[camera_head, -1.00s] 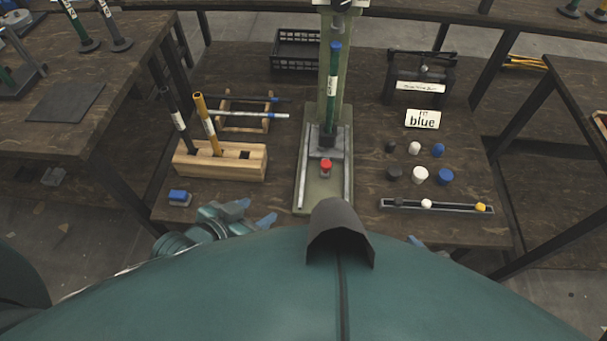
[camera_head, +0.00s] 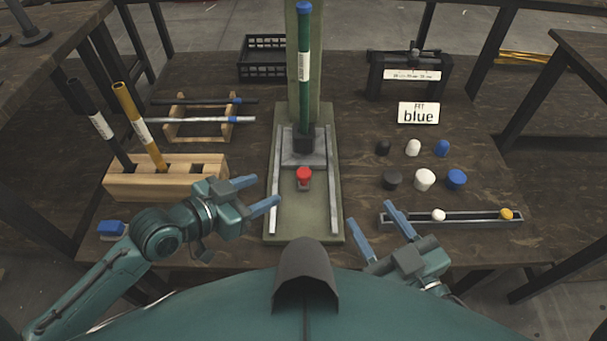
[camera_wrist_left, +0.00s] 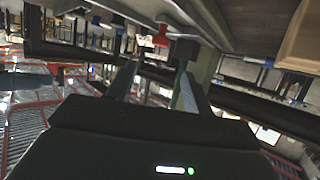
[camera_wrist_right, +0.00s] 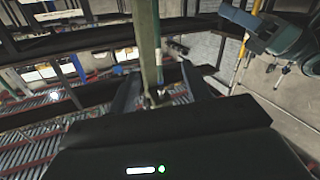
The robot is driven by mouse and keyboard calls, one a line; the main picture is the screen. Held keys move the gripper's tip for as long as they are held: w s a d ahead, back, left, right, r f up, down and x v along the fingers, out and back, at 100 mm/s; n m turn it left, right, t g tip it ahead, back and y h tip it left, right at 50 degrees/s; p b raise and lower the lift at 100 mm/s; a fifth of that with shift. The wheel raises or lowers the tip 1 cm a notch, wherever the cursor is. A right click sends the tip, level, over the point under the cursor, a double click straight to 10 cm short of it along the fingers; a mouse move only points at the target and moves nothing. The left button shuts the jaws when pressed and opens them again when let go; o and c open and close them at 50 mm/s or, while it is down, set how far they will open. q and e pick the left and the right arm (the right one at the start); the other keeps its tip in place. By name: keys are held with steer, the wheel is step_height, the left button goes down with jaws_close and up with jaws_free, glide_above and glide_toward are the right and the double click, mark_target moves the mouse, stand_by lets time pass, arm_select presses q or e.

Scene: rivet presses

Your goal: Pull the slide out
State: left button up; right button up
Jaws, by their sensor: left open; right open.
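The press slide (camera_head: 303,158) is a grey plate between two rails on the green press base (camera_head: 290,222), in the middle of the table. A red knob (camera_head: 304,175) stands at its near end. The green press handle with a blue top (camera_head: 304,70) rises behind it. My left gripper (camera_head: 258,192) is open and empty, left of the base and the knob. My right gripper (camera_head: 372,215) is open and empty, right of the base. Neither touches the knob. A red knob-like part (camera_wrist_left: 160,37) shows beyond the fingers in the left wrist view.
A wooden block (camera_head: 150,180) with a black and a yellow rod stands left. A rack (camera_head: 203,122) with rods is behind it.

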mark_target(301, 174)
arm_select(q)
steer(key=b+x, duration=0.3)
steer(key=x, duration=0.7)
steer(key=shift+w+d+f, duration=0.2)
steer(key=shift+f, duration=0.05)
steer(key=shift+w+d+f+b, duration=0.15)
steer(key=shift+w+d+b, duration=0.15)
steer(key=shift+w+d, duration=0.15)
arm_select(e)
steer(key=shift+s+a+n+t+y, duration=0.2)
steer(key=shift+a+n+t+y, duration=0.4)
steer(key=shift+y, duration=0.4)
arm_select(q)
steer(key=shift+c, duration=0.4)
arm_select(e)
steer(key=shift+a, duration=0.1)
arm_select(q)
steer(key=shift+s, duration=0.1)
jaws_close()
